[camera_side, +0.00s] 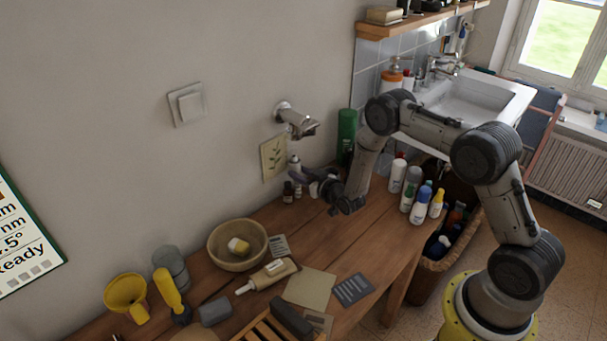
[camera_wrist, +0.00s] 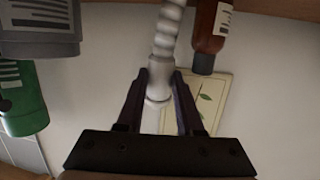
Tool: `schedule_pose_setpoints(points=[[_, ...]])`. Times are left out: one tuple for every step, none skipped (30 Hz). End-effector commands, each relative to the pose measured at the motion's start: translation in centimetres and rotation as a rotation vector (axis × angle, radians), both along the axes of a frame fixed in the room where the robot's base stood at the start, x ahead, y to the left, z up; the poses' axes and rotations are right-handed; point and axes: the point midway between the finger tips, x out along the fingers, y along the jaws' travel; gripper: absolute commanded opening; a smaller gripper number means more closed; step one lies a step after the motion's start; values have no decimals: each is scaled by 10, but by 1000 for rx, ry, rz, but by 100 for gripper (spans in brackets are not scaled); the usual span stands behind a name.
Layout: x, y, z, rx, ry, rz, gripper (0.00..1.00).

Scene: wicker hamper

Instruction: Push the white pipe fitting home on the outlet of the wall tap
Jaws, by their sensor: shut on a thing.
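The wall tap (camera_side: 296,119) sticks out from the wall at the middle of the side view, its outlet facing down over the table. My gripper (camera_side: 304,176) is below the tap, pointing at the wall, with a clear gap under the outlet. In the wrist view my gripper (camera_wrist: 158,86) is shut on the white pipe fitting (camera_wrist: 165,38). Its ribbed tail runs to the top of that picture, where the table edge shows. The side view shows only a small pale shape by the fingertips. The tap is not visible in the wrist view.
A leaf card (camera_side: 273,158) is on the wall. A green can (camera_side: 346,132) stands right of the tap. A bowl (camera_side: 237,245) is farther left.

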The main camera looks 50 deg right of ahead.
Motion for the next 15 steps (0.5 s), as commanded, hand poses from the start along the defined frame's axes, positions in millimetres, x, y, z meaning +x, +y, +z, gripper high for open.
schedule_pose_setpoints(points=[[-1,3,-2,-5,-32,5,0],[-2,4,0,-9,-54,8,0],[-3,6,0,-13,-80,12,0],[-4,7,1,-15,-98,14,0],[-5,8,2,-18,-116,17,0],[-6,10,3,-21,-136,20,0],[-7,11,4,-23,-150,22,0],[-8,12,5,-25,-161,24,0],[-9,13,6,-26,-176,27,0],[-10,14,6,-27,-183,28,0],[-11,14,6,-28,-191,30,0],[-12,15,7,-30,-198,31,0],[-13,15,7,-31,-202,32,0],[-13,16,7,-31,-206,33,0],[-13,16,8,-32,-210,33,0]])
